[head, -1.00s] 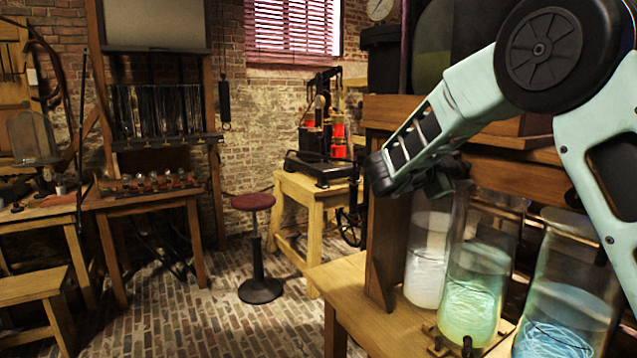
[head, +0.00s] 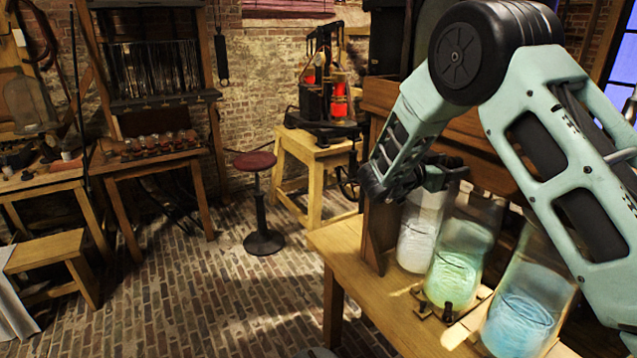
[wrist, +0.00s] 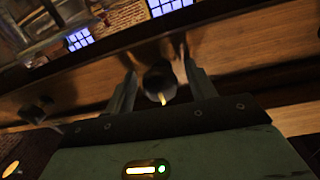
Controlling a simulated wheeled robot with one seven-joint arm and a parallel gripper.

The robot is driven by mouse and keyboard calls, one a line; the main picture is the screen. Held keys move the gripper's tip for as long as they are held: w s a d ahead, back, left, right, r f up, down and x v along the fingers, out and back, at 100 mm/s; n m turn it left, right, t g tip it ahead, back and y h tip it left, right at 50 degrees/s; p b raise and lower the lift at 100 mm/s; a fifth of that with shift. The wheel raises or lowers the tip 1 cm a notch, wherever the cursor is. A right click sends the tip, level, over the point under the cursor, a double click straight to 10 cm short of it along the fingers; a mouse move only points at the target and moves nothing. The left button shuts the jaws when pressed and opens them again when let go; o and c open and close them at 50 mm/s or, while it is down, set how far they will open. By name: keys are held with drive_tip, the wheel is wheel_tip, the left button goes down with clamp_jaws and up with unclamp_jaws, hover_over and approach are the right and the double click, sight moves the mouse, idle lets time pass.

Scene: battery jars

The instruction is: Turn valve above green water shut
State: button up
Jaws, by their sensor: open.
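The jar of green water (head: 455,272) stands on the wooden bench between a white jar and a blue jar. My gripper (head: 440,174) is at the top of the green jar, in front of the wooden frame, and hides what is behind it. In the wrist view my gripper (wrist: 161,72) is open, with one finger on each side of a dark rounded knob (wrist: 160,82), which looks like the valve. A small yellow piece shows at the knob's near end. I cannot tell whether the fingers touch it.
The white jar (head: 420,240) and the blue jar (head: 522,310) flank the green one closely. Another dark knob (wrist: 36,109) shows at left in the wrist view. A red-topped stool (head: 255,161) stands on open brick floor left of the bench (head: 345,242).

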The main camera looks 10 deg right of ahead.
drive_tip(key=n+p, duration=0.2)
drive_tip(key=p, duration=0.1)
drive_tip(key=shift+r+n+p, duration=0.2)
drive_tip(key=shift+n+p, duration=0.2)
drive_tip(key=b+v, duration=0.8)
drive_tip(key=v, duration=0.9)
drive_tip(key=w+a+f+n+t+y+b, duration=0.1)
drive_tip(key=a+f+n+t+y+b, duration=0.1)
drive_tip(key=a+n+t+y, duration=0.2)
drive_tip(key=w+a+f+n+t+y+b, duration=0.2)
drive_tip(key=a+f+n+t+y+b, duration=0.1)
drive_tip(key=a+y, duration=0.8)
drive_tip(key=shift+a+f+n+t, duration=0.25)
drive_tip(key=shift+n+t, duration=0.35)
drive_tip(key=shift+n, duration=0.4)
